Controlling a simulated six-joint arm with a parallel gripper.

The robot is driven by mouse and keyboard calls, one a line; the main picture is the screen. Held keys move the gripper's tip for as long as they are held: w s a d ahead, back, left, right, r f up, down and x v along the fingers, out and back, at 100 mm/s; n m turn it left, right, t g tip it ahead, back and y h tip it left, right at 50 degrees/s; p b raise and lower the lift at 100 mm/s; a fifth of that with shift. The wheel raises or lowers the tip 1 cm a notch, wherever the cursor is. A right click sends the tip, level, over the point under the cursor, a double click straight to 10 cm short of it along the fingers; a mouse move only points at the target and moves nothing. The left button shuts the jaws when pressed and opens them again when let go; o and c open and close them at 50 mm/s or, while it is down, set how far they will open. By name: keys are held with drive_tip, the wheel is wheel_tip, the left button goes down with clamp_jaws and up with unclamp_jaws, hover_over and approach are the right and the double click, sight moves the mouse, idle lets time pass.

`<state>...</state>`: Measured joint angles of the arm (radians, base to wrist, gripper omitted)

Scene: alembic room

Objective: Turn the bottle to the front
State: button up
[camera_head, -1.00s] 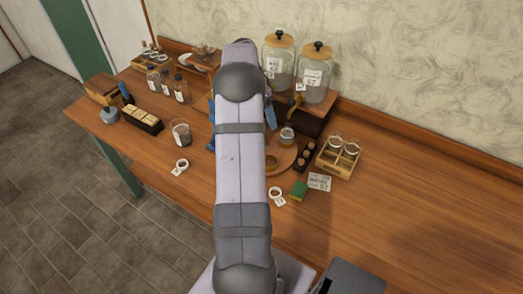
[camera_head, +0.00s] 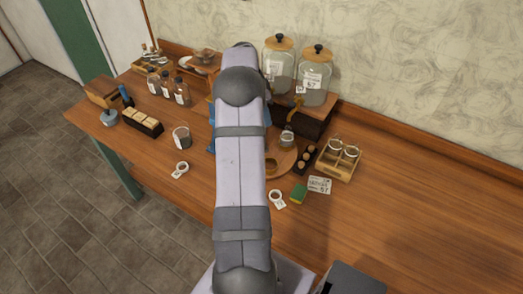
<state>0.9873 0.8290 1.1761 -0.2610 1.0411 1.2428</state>
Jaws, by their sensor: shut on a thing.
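Only blue parts of my gripper (camera_head: 211,143) show at the sides of my arm, which covers its fingers. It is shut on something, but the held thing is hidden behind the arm. Three brown bottles (camera_head: 166,85) with pale labels stand upright at the back left, apart from the gripper. No bottle shows clearly at the gripper itself.
Two large glass jars (camera_head: 313,75) with wooden lids stand on a wooden stand behind the arm. A round board (camera_head: 282,160) with a small jar (camera_head: 287,139) lies right of the arm. A wooden crate (camera_head: 337,164) stands farther right.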

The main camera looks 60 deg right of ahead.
drive_tip(key=m+p, duration=0.2)
drive_tip(key=m, duration=0.2)
drive_tip(key=shift+m+g+y, duration=0.4)
drive_tip(key=shift+m, duration=0.5)
drive_tip(key=shift+p, duration=0.35)
drive_tip(key=m+y+p, duration=0.1)
drive_tip(key=m+p, duration=0.1)
drive_tip(key=m, duration=0.1)
drive_tip(key=shift+g, duration=0.4)
drive_tip(key=shift+f+m+y+p, duration=0.2)
drive_tip(key=shift+m+y+p, duration=0.35)
drive_tip(key=shift+m, duration=0.95)
drive_tip(key=o, duration=2)
drive_tip(key=shift+s+r+h, duration=0.1)
drive_tip(key=shift+r+h, duration=0.05)
drive_tip(key=shift+h, duration=0.1)
drive_tip(key=shift+c, duration=0.2)
